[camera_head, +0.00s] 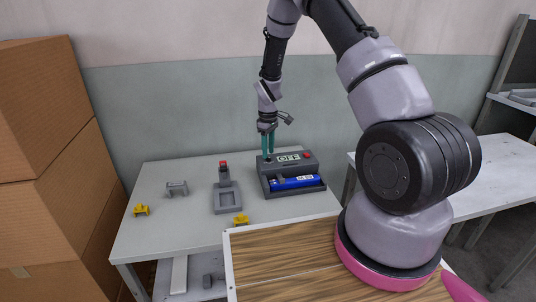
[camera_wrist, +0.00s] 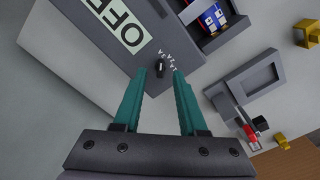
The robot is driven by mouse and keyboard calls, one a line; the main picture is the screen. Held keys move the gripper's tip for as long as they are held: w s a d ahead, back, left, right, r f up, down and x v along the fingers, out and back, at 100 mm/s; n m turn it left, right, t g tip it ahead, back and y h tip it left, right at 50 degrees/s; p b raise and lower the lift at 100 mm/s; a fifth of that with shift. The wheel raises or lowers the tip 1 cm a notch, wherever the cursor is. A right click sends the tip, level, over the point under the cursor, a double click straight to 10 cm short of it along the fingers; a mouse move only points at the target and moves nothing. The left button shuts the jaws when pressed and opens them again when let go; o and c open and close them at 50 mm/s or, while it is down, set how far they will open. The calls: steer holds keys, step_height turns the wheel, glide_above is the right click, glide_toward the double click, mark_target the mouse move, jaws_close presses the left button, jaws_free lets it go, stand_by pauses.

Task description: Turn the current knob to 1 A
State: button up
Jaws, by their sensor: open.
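The dark grey charger box (camera_head: 289,168) stands at the back right of the table, with its display reading OFF (camera_head: 289,158). In the wrist view the box (camera_wrist: 85,45) shows a small black current knob (camera_wrist: 160,68) with white A markings beside it, partly too small to read. I cannot tell clearly which mark the knob points to. My gripper (camera_wrist: 160,73) has its teal fingers open, one on each side of the knob, apart from it in the picture. In the head view my gripper (camera_head: 267,143) hangs over the box's left end, hiding the knob.
A blue battery (camera_head: 295,183) lies in the box's front bay; a red button (camera_head: 307,155) is at its top right. A grey fixture (camera_head: 228,199) with a red top stands left. Yellow brackets (camera_head: 141,210) and a grey bracket (camera_head: 177,188) lie on the table. Cardboard boxes (camera_head: 45,150) stand far left.

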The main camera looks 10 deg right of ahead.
steer(key=shift+f, duration=1)
steer(key=shift+c, duration=0.3)
jaws_close()
